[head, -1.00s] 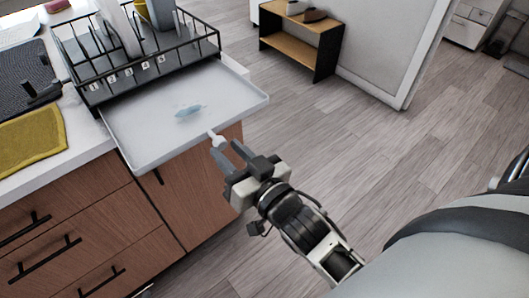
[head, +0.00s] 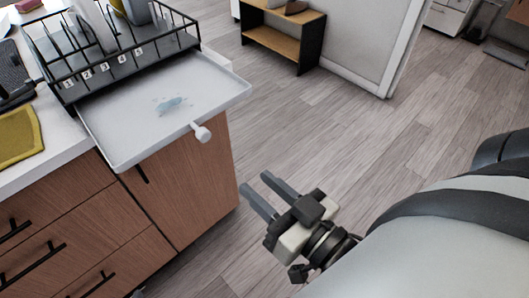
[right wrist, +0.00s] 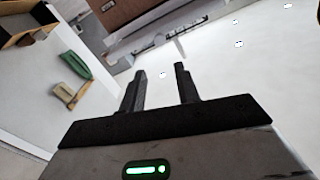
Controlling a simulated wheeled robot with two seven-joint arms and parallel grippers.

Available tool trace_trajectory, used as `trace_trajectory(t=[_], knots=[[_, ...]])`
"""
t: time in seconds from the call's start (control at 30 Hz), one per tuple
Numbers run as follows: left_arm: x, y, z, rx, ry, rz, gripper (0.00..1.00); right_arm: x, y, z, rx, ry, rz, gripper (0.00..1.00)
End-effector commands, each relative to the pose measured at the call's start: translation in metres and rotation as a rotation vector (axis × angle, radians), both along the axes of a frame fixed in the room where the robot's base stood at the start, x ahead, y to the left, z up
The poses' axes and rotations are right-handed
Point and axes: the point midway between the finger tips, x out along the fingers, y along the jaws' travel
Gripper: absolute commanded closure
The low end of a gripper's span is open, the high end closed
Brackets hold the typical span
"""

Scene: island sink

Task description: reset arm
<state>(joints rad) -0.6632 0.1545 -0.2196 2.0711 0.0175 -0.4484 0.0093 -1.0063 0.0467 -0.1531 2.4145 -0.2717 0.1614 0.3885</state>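My right gripper (head: 262,197) is in the lower middle of the head view, beside the counter and above the wooden floor. Its two fingers stand apart with nothing between them. In the right wrist view the fingers (right wrist: 161,88) also show apart and empty. The gripper is clear of the white drip tray (head: 125,140) and its white knob (head: 202,133). My left gripper is not in the head view.
The tray juts past the counter edge, with a bluish wet patch (head: 170,104) on it. A black dish rack (head: 125,60) stands behind it. A yellow cloth (head: 20,135) lies at the left. A low shelf (head: 283,38) stands farther back. Open floor lies to the right.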

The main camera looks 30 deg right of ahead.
Motion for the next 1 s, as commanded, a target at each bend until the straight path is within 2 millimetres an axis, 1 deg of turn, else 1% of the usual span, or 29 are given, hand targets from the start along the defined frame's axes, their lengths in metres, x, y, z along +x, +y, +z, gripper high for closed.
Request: trace_trajectory(t=[0.33,0.43,0.47,0.57,0.67,0.7,0.8,0.9,1.0], knots=[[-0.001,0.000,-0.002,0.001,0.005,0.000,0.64,0.001,0.000,-0.001,-0.003,0.006,-0.002,0.68],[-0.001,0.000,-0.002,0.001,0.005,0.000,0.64,0.006,-0.003,-0.010,-0.024,0.056,-0.013,0.68],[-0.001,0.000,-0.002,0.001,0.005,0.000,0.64,0.009,-0.005,-0.014,-0.036,0.086,-0.018,0.68],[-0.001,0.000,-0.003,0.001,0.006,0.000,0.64,0.018,-0.013,-0.037,-0.090,0.229,-0.040,0.68],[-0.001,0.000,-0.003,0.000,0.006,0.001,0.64,0.023,-0.022,-0.065,-0.160,0.424,-0.050,0.68],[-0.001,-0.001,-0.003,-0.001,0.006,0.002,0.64,0.022,-0.025,-0.076,-0.188,0.502,-0.048,0.68],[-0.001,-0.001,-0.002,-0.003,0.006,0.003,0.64,0.016,-0.030,-0.095,-0.247,0.671,-0.031,0.68],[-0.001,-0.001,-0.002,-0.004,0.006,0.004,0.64,0.007,-0.033,-0.107,-0.289,0.797,-0.009,0.68],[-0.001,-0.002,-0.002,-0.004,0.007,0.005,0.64,-0.001,-0.036,-0.115,-0.323,0.896,0.016,0.68]])
